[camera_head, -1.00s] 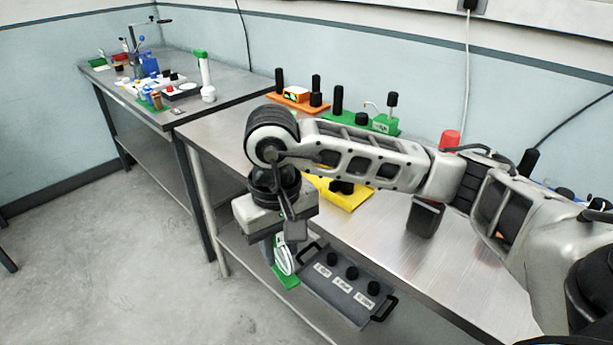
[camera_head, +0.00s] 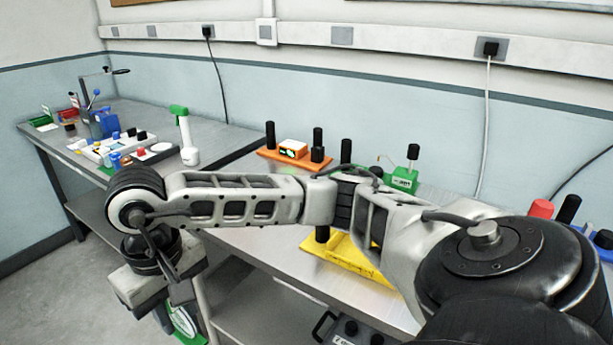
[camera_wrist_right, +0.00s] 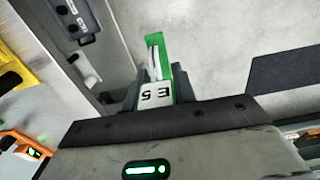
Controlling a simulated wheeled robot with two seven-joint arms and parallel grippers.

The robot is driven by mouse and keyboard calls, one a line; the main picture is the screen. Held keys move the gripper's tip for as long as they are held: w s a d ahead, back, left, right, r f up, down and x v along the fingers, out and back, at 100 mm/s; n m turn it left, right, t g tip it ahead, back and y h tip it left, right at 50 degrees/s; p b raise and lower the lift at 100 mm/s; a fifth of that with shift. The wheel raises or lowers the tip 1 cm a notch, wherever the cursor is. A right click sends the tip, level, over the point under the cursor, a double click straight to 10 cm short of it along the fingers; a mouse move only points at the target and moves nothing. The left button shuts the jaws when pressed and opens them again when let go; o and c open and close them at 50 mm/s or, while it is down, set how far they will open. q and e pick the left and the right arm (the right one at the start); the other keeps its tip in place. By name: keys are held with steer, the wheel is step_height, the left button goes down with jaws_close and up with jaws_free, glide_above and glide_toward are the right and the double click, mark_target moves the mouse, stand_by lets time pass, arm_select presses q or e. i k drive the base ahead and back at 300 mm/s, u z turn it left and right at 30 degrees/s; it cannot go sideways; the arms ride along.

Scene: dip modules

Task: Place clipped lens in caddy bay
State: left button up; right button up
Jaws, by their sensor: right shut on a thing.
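My right gripper (camera_wrist_right: 156,92) is shut on a green clip (camera_wrist_right: 165,55) that carries a pale, round-edged lens and a white label. In the head view, the clipped lens (camera_head: 183,322) hangs below my right wrist, over the floor in front of the bench and partly cut by the bottom edge. A dark grey handled caddy (camera_head: 325,326) with black knobs and white labels is at the bottom edge, mostly out of frame. It also shows at the upper left of the right wrist view (camera_wrist_right: 72,12). My left gripper is not in view.
My right arm spans the metal bench (camera_head: 265,250). A yellow holder (camera_head: 345,258), an orange fixture (camera_head: 293,152) and a green fixture (camera_head: 403,180) stand on it. A second bench (camera_head: 215,145) at left carries several small items. Open floor (camera_head: 60,300) lies at lower left.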

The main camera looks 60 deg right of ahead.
mark_target(351, 251)
steer(key=i, duration=1.3)
steer(key=z, duration=2.2)
